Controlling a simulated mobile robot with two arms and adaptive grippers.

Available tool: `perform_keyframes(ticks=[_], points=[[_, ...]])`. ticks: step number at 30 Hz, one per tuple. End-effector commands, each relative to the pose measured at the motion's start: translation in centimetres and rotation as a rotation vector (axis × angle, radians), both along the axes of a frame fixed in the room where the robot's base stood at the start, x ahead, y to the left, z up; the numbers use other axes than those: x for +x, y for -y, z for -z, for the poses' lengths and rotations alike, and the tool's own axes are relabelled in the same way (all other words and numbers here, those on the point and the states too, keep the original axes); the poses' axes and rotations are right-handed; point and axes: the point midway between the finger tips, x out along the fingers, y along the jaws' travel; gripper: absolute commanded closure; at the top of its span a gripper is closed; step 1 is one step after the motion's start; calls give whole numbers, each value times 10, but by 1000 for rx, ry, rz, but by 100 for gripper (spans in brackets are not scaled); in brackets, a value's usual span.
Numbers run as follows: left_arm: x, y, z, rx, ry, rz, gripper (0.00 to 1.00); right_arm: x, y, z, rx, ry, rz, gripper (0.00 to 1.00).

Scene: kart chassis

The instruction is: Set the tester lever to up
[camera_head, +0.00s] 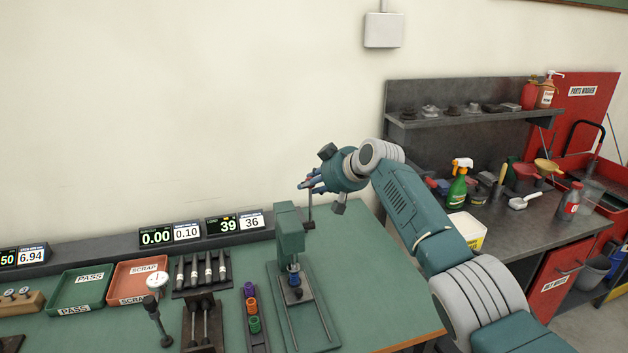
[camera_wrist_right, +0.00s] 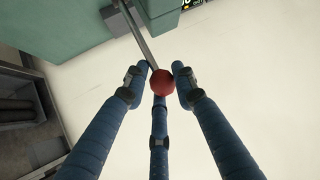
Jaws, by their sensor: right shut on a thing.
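The tester (camera_head: 290,235) is a green upright press on the workbench, left of my right arm. Its lever (camera_head: 310,211) is a thin dark rod that rises nearly upright from the right side of the tester's head to my right gripper (camera_head: 311,184). In the right wrist view, the lever's red ball knob (camera_wrist_right: 167,83) sits between the three blue fingers of the right gripper (camera_wrist_right: 160,80). The fingers are shut on the knob. The lever's rod (camera_wrist_right: 140,38) runs from the knob to the green tester body (camera_wrist_right: 65,25). My left gripper is not in view.
Number displays (camera_head: 235,223) stand on a ledge behind the tester. A parts-washer bench (camera_head: 510,225) stands right.

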Motion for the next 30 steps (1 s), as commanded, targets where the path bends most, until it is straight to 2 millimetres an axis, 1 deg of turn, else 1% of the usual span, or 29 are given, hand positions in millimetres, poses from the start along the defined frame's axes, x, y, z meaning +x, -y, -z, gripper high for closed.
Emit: perform_keyframes(ticks=[1, 9, 22, 23, 24, 25, 30], points=[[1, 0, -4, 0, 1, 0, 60, -1, -7, -7, 11, -9, -3, 100], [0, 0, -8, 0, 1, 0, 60, -2, -6, -5, -1, -44, -3, 100], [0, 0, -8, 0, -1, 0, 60, -2, -6, -5, 0, -45, -2, 100], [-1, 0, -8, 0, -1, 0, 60, -1, -6, -5, -1, -44, -3, 68], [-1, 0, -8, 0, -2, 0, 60, -1, -6, -5, -1, -45, -3, 60], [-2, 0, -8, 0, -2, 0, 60, -2, -6, -4, -2, -46, -2, 58], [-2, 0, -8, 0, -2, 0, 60, -2, -4, -1, -6, -50, -2, 58]])
